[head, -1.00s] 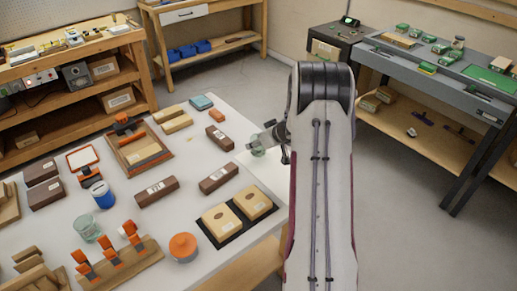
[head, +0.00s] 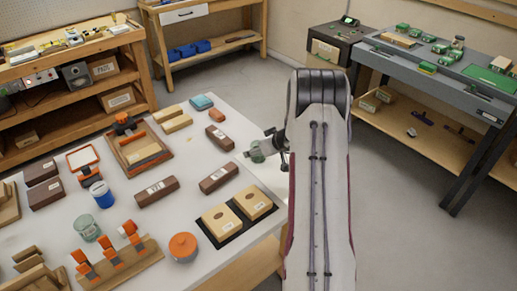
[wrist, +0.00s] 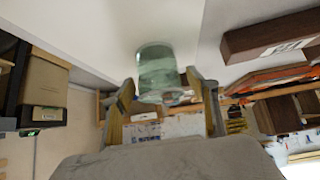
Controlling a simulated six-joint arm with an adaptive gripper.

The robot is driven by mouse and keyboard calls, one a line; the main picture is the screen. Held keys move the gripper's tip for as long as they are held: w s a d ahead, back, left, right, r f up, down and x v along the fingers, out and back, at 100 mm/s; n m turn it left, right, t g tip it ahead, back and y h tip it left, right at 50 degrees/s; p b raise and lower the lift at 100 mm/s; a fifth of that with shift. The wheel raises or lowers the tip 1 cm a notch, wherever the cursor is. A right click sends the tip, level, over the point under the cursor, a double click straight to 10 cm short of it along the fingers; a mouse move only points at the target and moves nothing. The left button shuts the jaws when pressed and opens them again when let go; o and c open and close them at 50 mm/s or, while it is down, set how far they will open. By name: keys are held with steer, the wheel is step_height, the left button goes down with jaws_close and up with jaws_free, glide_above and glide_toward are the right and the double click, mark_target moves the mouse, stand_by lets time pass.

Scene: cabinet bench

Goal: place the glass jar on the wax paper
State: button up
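A greenish clear glass jar (head: 257,153) is at my gripper (head: 261,143), by the table's right edge. In the wrist view the jar (wrist: 157,75) sits between the two fingers of my gripper (wrist: 162,82). The fingertips are very close to its sides; I cannot tell whether they press on it. A brighter pale sheet (head: 268,175), probably the wax paper, lies beside the jar on the right edge of the table and is partly hidden by my arm. I cannot tell whether the jar touches it.
Another glass jar (head: 87,228) stands at the left front. A grey workbench (head: 480,103) stands at the right.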

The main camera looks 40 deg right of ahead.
steer(key=shift+r, duration=0.15)
steer(key=shift+s+r, duration=0.5)
steer(key=shift+r, duration=0.05)
steer(key=v, duration=1)
steer(key=shift+s+r, duration=0.15)
steer(key=shift+s, duration=0.05)
steer(key=shift+a, duration=0.1)
stand_by(0.3)
